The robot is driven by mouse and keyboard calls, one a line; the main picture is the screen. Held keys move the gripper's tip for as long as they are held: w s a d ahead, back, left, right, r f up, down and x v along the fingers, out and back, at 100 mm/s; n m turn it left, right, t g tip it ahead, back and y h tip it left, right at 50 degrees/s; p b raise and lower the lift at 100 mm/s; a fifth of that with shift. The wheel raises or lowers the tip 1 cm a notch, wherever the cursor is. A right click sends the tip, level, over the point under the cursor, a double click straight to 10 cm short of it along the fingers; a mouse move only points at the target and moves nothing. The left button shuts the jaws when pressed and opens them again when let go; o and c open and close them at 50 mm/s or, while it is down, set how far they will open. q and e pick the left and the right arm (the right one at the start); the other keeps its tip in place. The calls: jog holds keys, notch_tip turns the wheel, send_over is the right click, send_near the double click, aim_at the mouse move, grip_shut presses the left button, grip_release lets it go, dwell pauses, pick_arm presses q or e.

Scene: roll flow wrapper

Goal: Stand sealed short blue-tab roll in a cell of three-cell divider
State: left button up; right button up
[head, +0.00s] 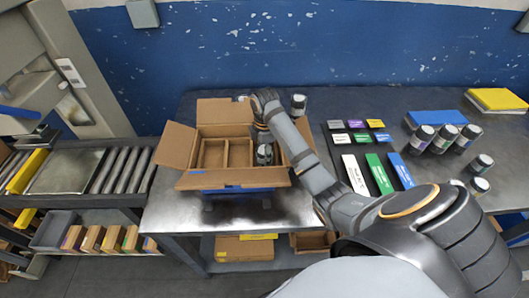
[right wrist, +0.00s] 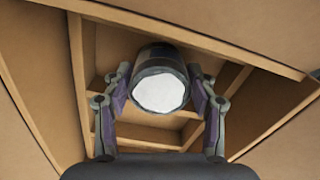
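The three-cell divider (head: 227,152) sits inside an open cardboard box on the table in the head view. Its left and middle cells look empty. My right gripper (head: 264,158) reaches down over the right-hand cell. In the right wrist view my right gripper (right wrist: 160,82) has its fingers on both sides of a short dark roll (right wrist: 158,92) with a white end face, and looks shut on it. The roll is over or within the cell; its depth and its far end are hidden. No blue tab shows on it. My left gripper is not in view.
The box (head: 230,178) has its flaps spread outward. Another roll (head: 298,104) stands behind the box at right. Several dark rolls (head: 445,138) stand on the right table near coloured cards (head: 380,172). A roller conveyor (head: 115,171) lies at left.

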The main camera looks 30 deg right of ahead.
jog(key=shift+o, duration=0.8)
jog(key=shift+r, duration=0.4)
notch_tip(320, 180, up, 12)
jog(key=p, duration=1)
jog(key=shift+f+p, duration=0.25)
jog(key=shift+p, duration=0.15)
